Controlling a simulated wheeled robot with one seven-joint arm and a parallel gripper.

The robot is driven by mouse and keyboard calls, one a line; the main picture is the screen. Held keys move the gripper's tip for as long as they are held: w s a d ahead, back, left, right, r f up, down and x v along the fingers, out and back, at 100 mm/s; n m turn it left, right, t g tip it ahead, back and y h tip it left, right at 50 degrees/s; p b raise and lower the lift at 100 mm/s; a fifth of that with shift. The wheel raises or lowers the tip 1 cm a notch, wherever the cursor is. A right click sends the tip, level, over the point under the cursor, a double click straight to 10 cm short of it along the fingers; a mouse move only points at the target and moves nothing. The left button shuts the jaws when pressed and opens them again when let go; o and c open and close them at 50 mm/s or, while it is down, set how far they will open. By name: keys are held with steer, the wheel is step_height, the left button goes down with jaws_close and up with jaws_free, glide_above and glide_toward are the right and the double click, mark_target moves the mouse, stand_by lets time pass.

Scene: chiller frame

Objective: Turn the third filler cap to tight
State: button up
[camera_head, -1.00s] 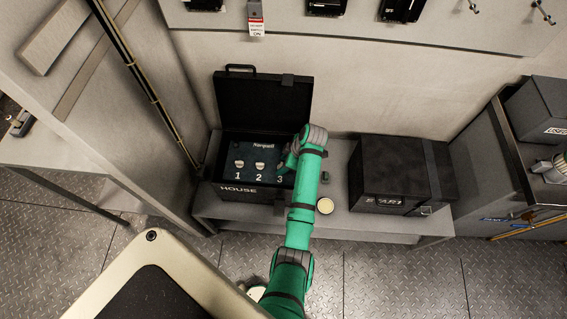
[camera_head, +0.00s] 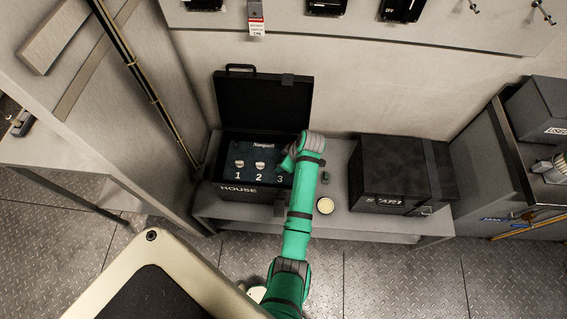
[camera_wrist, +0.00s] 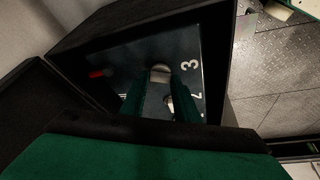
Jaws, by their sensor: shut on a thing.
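The open black HOUSE case (camera_head: 232,188) holds a dark panel with pale filler caps marked 1, 2 and 3. The first cap (camera_head: 239,164) and the second cap (camera_head: 260,165) show in the head view; my arm hides the third there. In the wrist view the third cap (camera_wrist: 160,72) sits beside the number 3, between the fingertips of my gripper (camera_wrist: 161,77). My gripper is shut on it. The second cap (camera_wrist: 170,103) is partly hidden by a finger.
The case's raised lid (camera_head: 262,105) stands behind the panel. A closed black START case (camera_head: 400,172) is to the right on the same bench (camera_head: 340,220). A round pale-topped item (camera_head: 325,205) and a small dark green item (camera_head: 325,177) lie between the cases. A red part (camera_wrist: 97,73) is on the panel.

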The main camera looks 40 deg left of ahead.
steer(key=m, duration=0.2)
steer(key=m+t, duration=0.1)
steer(key=m, duration=0.1)
steer(key=m+t, duration=0.1)
steer(key=m, duration=0.1)
steer(key=shift+s, duration=0.3)
steer(key=m+t+h, duration=0.1)
steer(key=m, duration=0.2)
steer(key=m+t+h, duration=0.1)
steer(key=m, duration=0.2)
steer(key=shift+s+a+m, duration=0.15)
steer(key=shift+a+m, duration=0.05)
steer(key=shift+m, duration=0.2)
steer(key=o, duration=1)
steer(key=shift+o, duration=0.2)
steer(key=shift+r, duration=0.1)
steer(key=v, duration=1)
steer(key=shift+s+r, duration=0.25)
